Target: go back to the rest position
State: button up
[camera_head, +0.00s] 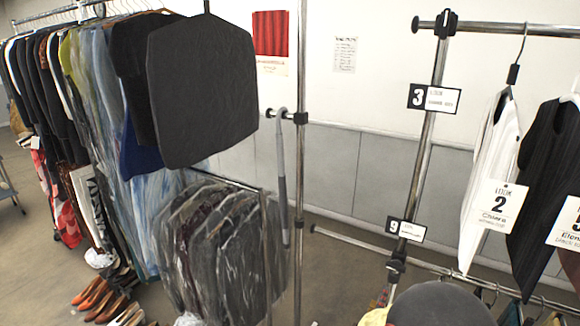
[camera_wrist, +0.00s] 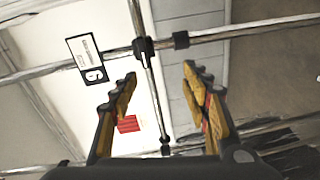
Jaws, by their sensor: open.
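My gripper (camera_wrist: 158,75) shows in the wrist view with its two dark and yellow fingers spread apart. It is open, and nothing is between the fingers except the view of a metal post and the wall behind. In the head view a dark rounded part of my arm (camera_head: 440,305) rises at the bottom edge, right of centre, with a bit of yellow beside it. The fingertips are hidden there. A number 9 tag (camera_head: 406,229) hangs on the rack above this part; a numbered tag (camera_wrist: 87,60) also shows beside the gripper in the wrist view.
A chrome clothes rack (camera_head: 425,140) stands at right, holding a white garment (camera_head: 488,175) and a black garment (camera_head: 548,170) with tags. Crowded clothes (camera_head: 95,110) hang at left, with a large dark garment (camera_head: 203,90) in front. Shoes (camera_head: 95,298) line the floor.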

jog(key=s+a+f+m+g+y, duration=0.35)
jog(key=a+f+y, duration=0.35)
jog(key=f, duration=0.5)
jog(key=s+a+r+m+g+y, duration=0.3)
jog(key=s+a+g, duration=0.25)
jog(key=a, duration=0.25)
jog(key=s+d+r+m+g+b, duration=0.1)
jog(key=s+r+m+g, duration=0.2)
jog(key=s+r, duration=1.1)
jog(key=s+d+r+t, duration=0.3)
jog(key=s+r, duration=0.1)
jog(key=r, duration=0.6)
jog(key=shift+r+h+b, duration=0.3)
jog(key=shift+h+b, duration=0.1)
